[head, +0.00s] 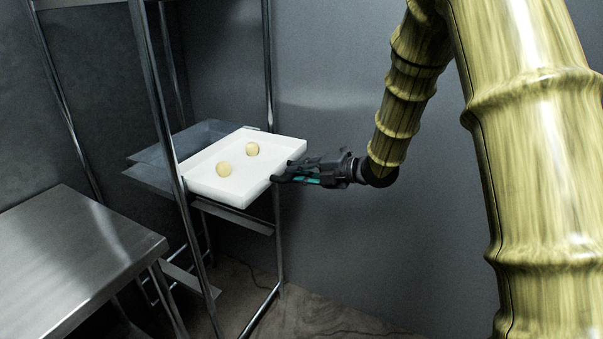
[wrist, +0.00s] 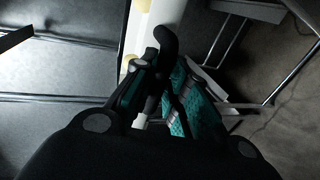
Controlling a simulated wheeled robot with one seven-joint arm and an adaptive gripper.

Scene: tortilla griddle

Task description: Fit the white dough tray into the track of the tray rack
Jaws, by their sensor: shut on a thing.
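The white dough tray (head: 235,189) is a shallow rectangle with two pale dough balls (head: 224,169) in it. It is between the posts of the metal tray rack (head: 165,110), partly inside, with its near end toward me. My gripper (head: 279,178) is shut on the tray's right wall, coming from the right. In the wrist view the tray (wrist: 165,12) runs up from the fingers, and the gripper (wrist: 160,85) hides much of the wall it holds. Whether the tray's edges sit in the track cannot be told.
A steel table (head: 70,255) stands at the lower left, close to the rack. A grey translucent panel or tray (head: 145,176) shows at the rack's left side. A lower rack rail (head: 235,216) runs under the tray. Grey walls stand behind; the floor right of the rack is clear.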

